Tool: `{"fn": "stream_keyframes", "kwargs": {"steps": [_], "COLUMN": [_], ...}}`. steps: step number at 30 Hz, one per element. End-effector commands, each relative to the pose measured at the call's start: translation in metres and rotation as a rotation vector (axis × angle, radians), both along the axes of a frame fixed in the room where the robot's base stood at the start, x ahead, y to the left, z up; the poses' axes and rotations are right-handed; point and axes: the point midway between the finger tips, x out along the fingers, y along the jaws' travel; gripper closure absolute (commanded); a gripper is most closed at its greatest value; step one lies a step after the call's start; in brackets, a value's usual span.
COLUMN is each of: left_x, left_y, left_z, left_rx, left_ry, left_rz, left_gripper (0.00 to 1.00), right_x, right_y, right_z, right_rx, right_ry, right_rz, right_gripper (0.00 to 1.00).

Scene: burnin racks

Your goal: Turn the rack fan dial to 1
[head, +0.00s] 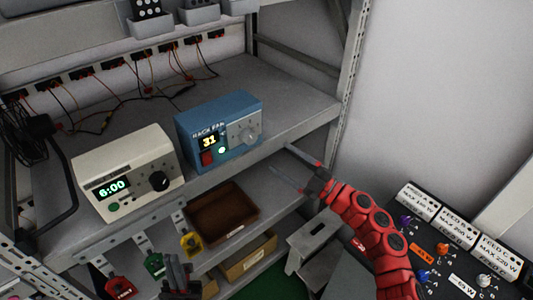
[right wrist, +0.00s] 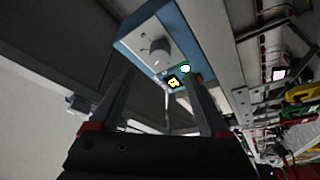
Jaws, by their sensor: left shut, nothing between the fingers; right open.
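The rack fan unit (head: 220,112) is a blue box with a pale front on the upper shelf. Its grey dial (head: 246,134) sits at the right of the front, beside a yellow display reading 31, a lit green lamp (head: 222,150) and a red switch (head: 207,158). My right gripper (head: 280,159) is open and empty, to the right of and below the dial, apart from it. In the right wrist view the dial (right wrist: 157,50) shows beyond the open fingers. My left gripper (head: 179,277) is shut and empty at the bottom, below the shelf.
A cream timer box (head: 125,170) reading 6:00 stands left of the fan unit. A black fan (head: 25,135) is at far left. A brown tray (head: 222,213) lies on the lower shelf. A black feed panel (head: 450,250) and a rack post (head: 352,70) are at right.

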Motion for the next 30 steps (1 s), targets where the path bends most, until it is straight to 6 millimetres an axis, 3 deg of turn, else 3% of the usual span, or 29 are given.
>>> {"fn": "stream_keyframes", "kwargs": {"steps": [1,6,12,30], "left_x": [0.000,0.000,0.000,0.000], "left_y": [0.000,0.000,0.000,0.000], "left_z": [-0.009,-0.020,-0.025,-0.025], "left_rx": [0.000,0.000,0.000,0.000], "left_ry": [0.000,0.000,0.000,0.000], "left_rz": [0.000,0.000,0.000,0.000], "left_gripper": [1.00,1.00,1.00,1.00], "right_x": [-0.007,-0.030,-0.043,-0.047], "right_y": [-0.013,-0.041,-0.059,-0.061], "right_z": [-0.010,-0.018,-0.020,-0.021], "right_rx": [-0.003,-0.002,-0.001,0.004], "right_ry": [0.002,0.002,0.000,-0.001], "right_rz": [-0.007,-0.002,-0.001,0.004], "right_gripper": [0.20,0.20,0.20,0.20]}}
